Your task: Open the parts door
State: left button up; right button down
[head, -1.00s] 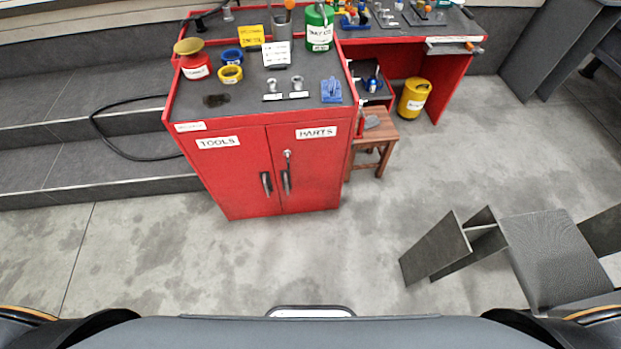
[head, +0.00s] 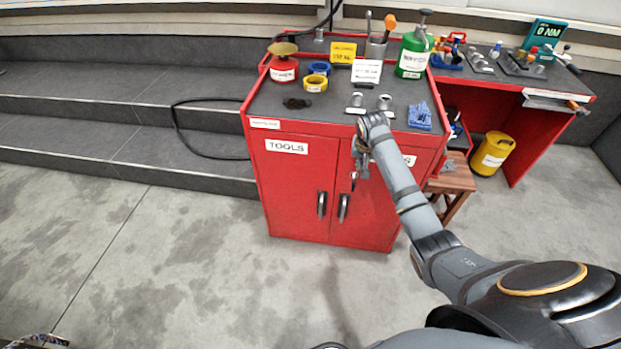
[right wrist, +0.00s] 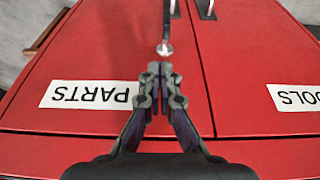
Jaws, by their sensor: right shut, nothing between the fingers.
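The red cabinet (head: 290,185) stands ahead with both doors shut. Its parts door (head: 378,215) is the right one in the head view, with a dark upright handle (head: 343,208) near the middle seam. In the right wrist view the parts door (right wrist: 95,60) lies on the left, its PARTS label (right wrist: 90,95) upside down. A silver lock or key (right wrist: 165,48) sits by the seam. My right gripper (head: 361,168) is in front of the door's upper part. In the right wrist view its fingertips (right wrist: 159,70) are together and empty, close to the lock. Contact cannot be told.
The tools door (head: 292,195) has its own handle (head: 322,205). Cans, tape rolls and metal parts stand on the cabinet top (head: 330,117). A wooden stool (head: 452,185) and yellow bin (head: 492,155) are to the right. Floor in front is clear.

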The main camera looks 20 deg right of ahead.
jog(key=r, duration=0.1)
jog(key=b, duration=0.1)
send_over(354, 177)
jog(key=s+a, duration=0.1)
jog(key=s, duration=0.1)
notch_tip(354, 177, down, 6)
jog(key=shift+s+a+r, duration=0.1)
jog(key=shift+s+a, duration=0.05)
jog(key=b+x, duration=0.1)
jog(key=x, duration=0.1)
jog(key=shift+f, duration=0.25)
jog(key=shift+w+f, duration=0.3)
jog(key=shift+f, duration=0.25)
pick_arm(q)
jog(key=w, duration=0.1)
jog(key=w+f, duration=0.1)
jog(key=w, duration=0.1)
jog(key=shift+w+f, duration=0.1)
jog(key=shift+f, duration=0.1)
jog(key=shift+r+t, duration=0.1)
jog(key=shift+t, duration=0.2)
